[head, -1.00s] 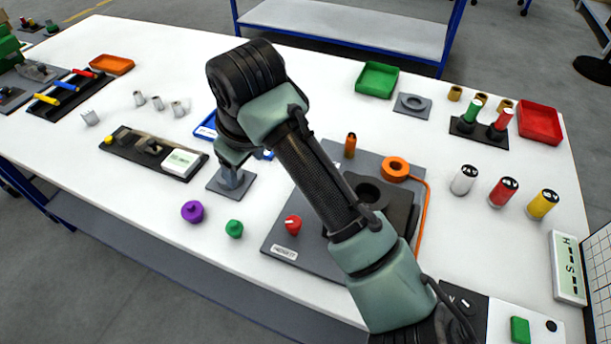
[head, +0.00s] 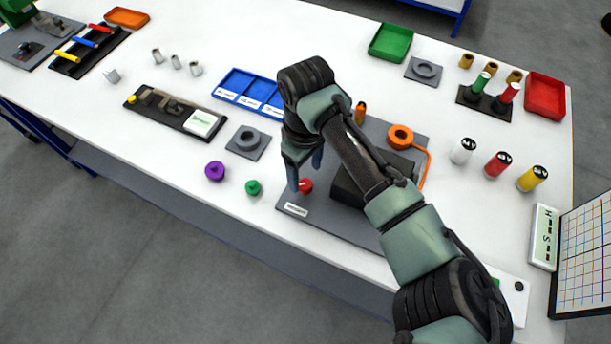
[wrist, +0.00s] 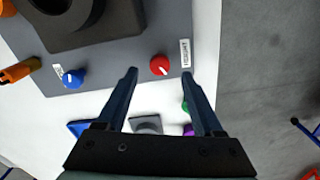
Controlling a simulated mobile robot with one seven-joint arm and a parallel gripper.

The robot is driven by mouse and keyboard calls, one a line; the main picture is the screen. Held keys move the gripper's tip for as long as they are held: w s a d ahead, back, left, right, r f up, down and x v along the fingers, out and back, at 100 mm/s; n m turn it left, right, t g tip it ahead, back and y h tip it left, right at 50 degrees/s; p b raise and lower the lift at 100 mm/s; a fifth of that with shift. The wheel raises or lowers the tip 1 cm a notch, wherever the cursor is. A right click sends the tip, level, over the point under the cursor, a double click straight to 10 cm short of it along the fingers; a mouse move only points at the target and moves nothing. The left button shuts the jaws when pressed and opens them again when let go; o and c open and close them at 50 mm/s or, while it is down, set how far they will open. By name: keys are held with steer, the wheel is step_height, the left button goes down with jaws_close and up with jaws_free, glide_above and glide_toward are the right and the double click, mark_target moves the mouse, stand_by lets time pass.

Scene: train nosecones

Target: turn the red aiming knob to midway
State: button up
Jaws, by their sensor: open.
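The red aiming knob (head: 305,186) sits at the front left corner of a grey base plate (head: 331,222), beside a white label. In the wrist view the red knob (wrist: 160,65) shows a short white mark and lies ahead of and between my two fingertips. My gripper (head: 305,177) is open, pointing down just above the knob; in the wrist view my gripper (wrist: 160,75) holds nothing. I cannot tell whether the fingers touch the knob. A blue knob (wrist: 73,78) with a white mark sits on the same plate in the wrist view.
A black block (head: 352,188) and an orange ring (head: 400,136) with its cable stand on the plate. A green knob (head: 253,187) and a purple knob (head: 214,171) lie left of the plate. A blue tray (head: 238,79) is behind. The table front is clear.

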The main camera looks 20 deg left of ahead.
mark_target(305, 184)
steer(key=shift+f, duration=2.05)
jaws_close()
